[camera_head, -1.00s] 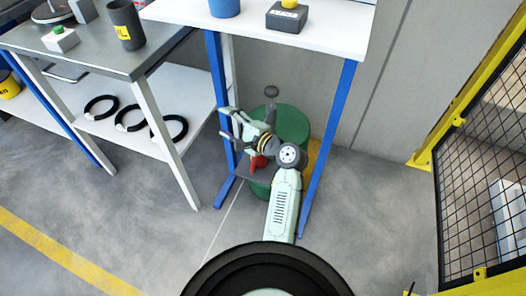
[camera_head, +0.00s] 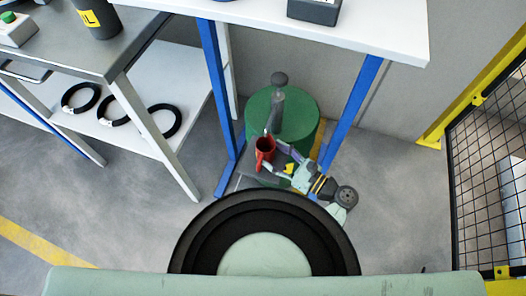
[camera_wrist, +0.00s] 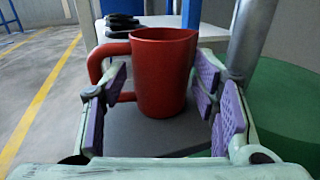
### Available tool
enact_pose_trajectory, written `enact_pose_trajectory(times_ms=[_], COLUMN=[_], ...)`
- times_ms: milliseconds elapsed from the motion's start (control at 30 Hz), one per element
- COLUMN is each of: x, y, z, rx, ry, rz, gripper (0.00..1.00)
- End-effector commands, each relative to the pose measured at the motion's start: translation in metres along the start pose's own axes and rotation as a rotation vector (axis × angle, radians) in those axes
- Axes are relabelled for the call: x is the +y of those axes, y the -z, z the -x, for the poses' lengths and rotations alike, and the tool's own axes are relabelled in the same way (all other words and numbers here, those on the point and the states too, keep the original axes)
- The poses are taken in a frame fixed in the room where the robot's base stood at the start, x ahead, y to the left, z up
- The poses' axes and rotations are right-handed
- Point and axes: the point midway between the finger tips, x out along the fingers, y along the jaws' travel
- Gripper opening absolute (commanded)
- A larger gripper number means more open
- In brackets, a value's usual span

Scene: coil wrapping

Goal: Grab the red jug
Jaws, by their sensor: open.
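The red jug (camera_head: 265,151) stands upright on a small dark grey shelf (camera_head: 240,184) beside the green drum (camera_head: 300,112), under the tall white table. In the wrist view the red jug (camera_wrist: 162,72) is between my open fingers, with its handle to the left. My gripper (camera_wrist: 160,108) has purple-padded fingers, one on the left by the handle and others on the right. The fingers do not look closed on the jug. In the head view my gripper (camera_head: 272,158) reaches in from the lower right, its tips close to the jug.
A grey pump pipe (camera_head: 276,105) rises from the drum, close to the jug's right. Blue table legs (camera_head: 216,90) stand left and right. A steel workbench with black coils (camera_head: 120,108) is on the left. A yellow-framed mesh fence (camera_head: 490,170) is on the right.

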Motion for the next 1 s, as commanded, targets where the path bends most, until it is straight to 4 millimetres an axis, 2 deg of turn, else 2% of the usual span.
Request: enact_pose_trajectory(times_ms=[67,267,500,600,867,1000], x=[0.001,0.000,0.000,0.000,0.000,0.000], y=[0.002,0.002,0.002,0.001,0.000,0.000], z=[-0.011,-0.026,-0.062,-0.070,-0.072,-0.072], rx=[0.000,0.000,0.001,0.001,0.001,0.000], ry=[-0.003,-0.002,-0.002,-0.001,0.000,0.000], rz=[0.002,0.002,0.004,0.003,0.003,0.003], gripper=[0.54,0.54,0.54,0.54,0.54,0.45])
